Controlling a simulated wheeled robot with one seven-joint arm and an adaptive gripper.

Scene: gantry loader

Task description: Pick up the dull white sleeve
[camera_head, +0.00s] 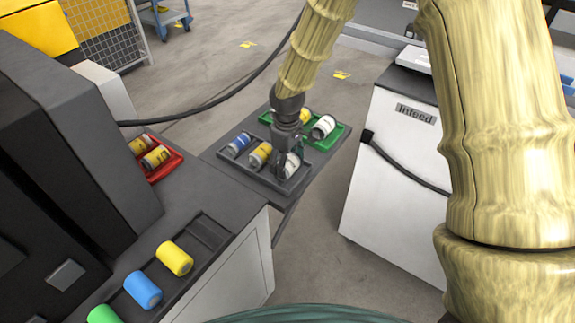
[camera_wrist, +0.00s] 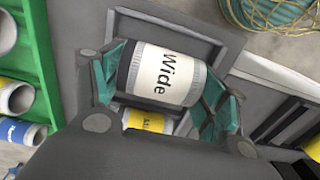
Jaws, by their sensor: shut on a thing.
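The dull white sleeve (camera_wrist: 160,75) lies between my fingers in the wrist view, with a black "Wide" on its label and grey ends. In the head view the sleeve (camera_head: 291,163) shows at the right end of the dark grey tray (camera_head: 284,190), partly hidden by my gripper (camera_head: 284,160). My gripper (camera_wrist: 163,90) is shut on the sleeve, a teal-padded finger on each side. Whether the sleeve still touches the tray cannot be told. A second white sleeve (camera_head: 323,126) lies in the green tray (camera_head: 340,133).
A yellow sleeve (camera_head: 260,153) and a blue-labelled one (camera_head: 239,143) lie in the grey tray beside the held one. A red tray (camera_head: 168,166) stands left. Coloured rollers (camera_head: 174,258) line the near bench. The Infeed cabinet (camera_head: 395,160) stands right, with a black cable.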

